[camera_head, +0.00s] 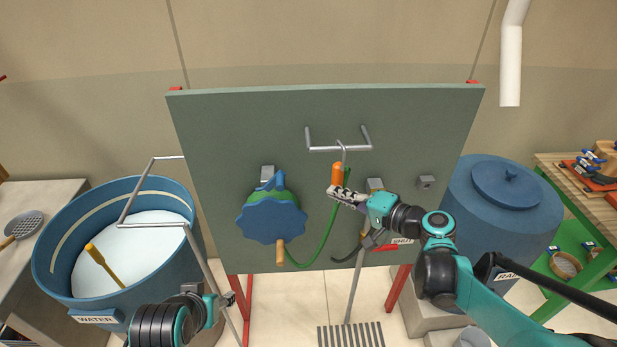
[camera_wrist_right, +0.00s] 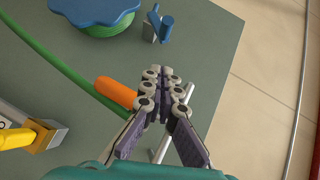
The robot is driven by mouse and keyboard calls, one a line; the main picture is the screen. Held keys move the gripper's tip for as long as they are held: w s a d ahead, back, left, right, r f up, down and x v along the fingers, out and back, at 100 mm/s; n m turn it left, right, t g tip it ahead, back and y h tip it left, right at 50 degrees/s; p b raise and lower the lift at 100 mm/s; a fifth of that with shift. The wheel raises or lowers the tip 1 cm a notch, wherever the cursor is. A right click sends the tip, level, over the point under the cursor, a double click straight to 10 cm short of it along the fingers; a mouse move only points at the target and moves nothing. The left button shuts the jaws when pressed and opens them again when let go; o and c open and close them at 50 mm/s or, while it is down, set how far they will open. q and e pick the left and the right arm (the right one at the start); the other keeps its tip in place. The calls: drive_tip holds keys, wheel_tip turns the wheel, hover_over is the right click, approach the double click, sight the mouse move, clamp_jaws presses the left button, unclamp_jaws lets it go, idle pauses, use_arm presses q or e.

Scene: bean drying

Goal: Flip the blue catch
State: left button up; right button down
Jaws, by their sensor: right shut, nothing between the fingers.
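The blue catch (camera_head: 276,181) sits beside a small grey block at the top of a wavy blue disc (camera_head: 270,222) on the green board. In the right wrist view the catch (camera_wrist_right: 164,24) is near the top, beyond my fingertips and apart from them. My right gripper (camera_head: 335,191) is in front of the board, to the right of the catch, just below an orange handle (camera_head: 337,174). Its fingers (camera_wrist_right: 163,73) are shut and empty. I cannot tell whether they touch the handle. My left gripper (camera_head: 229,298) is low at the left; its finger state is unclear.
A green hose (camera_head: 325,230) hangs in a loop across the board (camera_head: 215,130). A metal hook (camera_head: 338,149) is above the orange handle. A blue water tub (camera_head: 65,286) stands at left and a blue lidded barrel (camera_head: 500,240) at right.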

drive_tip(key=shift+w+d+r, duration=0.1)
drive_tip(key=shift+d+r, duration=0.1)
drive_tip(key=shift+d, duration=0.05)
drive_tip(key=b, duration=0.1)
approach(282, 177)
drive_tip(key=w+f, duration=0.1)
drive_tip(key=w, duration=0.3)
drive_tip(key=shift+s+a+f+b, duration=0.1)
drive_tip(key=shift+a+f+b, duration=0.15)
drive_tip(key=shift+a, duration=0.6)
drive_tip(key=shift+a+f+b, duration=0.15)
drive_tip(key=shift+a+f, duration=0.15)
drive_tip(key=shift+a, duration=0.5)
drive_tip(key=shift+r, duration=0.1)
drive_tip(key=shift+a+r+p, duration=0.2)
drive_tip(key=shift+r+p, duration=0.05)
drive_tip(key=shift+p, duration=0.25)
drive_tip(key=shift+a+r+n+h+p, duration=0.1)
drive_tip(key=shift+a+n+h+p, duration=0.05)
drive_tip(key=shift+n+h+p, duration=0.15)
